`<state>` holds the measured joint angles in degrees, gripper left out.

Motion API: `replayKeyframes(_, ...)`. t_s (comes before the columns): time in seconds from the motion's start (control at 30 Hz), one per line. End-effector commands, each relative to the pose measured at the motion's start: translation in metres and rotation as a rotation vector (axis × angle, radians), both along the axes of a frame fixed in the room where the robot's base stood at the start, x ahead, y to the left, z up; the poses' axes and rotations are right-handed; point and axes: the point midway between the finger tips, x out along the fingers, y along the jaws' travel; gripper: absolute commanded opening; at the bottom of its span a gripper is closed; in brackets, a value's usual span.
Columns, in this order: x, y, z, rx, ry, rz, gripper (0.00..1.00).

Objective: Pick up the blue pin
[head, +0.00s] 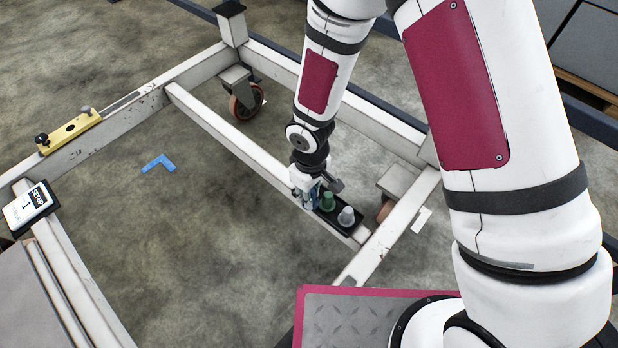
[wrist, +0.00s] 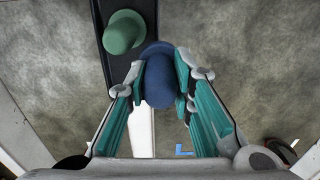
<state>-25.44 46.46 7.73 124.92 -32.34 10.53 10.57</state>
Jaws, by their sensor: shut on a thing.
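The blue pin (wrist: 159,82) is between the two fingers of my gripper (wrist: 160,88) in the wrist view. The fingers touch it from both sides, and my gripper is shut on it. The pin's wider blue flange shows at the dark tray's end; whether it still rests in the tray I cannot tell. In the head view my gripper (head: 312,190) is over the left end of the small dark tray (head: 358,224), and the blue pin is mostly hidden there. A green pin (head: 327,201) stands beside it in the tray, also in the wrist view (wrist: 123,32).
A grey pin (head: 346,216) stands at the tray's right end. The tray sits on a beam of the white trolley frame (head: 215,122). A yellow bar with knobs (head: 69,131) and a label block (head: 28,207) are at left. Blue tape (head: 158,162) marks the open floor.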

Motion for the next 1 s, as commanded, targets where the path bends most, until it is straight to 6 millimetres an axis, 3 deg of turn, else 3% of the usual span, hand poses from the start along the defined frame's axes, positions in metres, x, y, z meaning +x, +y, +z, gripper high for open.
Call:
replayKeyframes(0.3, -0.069, -0.007, 0.007, -0.002, 0.000, 0.004, 0.00)
replayKeyframes(0.5, -0.095, -0.010, 0.009, -0.001, 0.001, 0.001, 0.00)
replayKeyframes(1.0, -0.106, -0.011, 0.010, 0.001, -0.001, -0.002, 0.00)
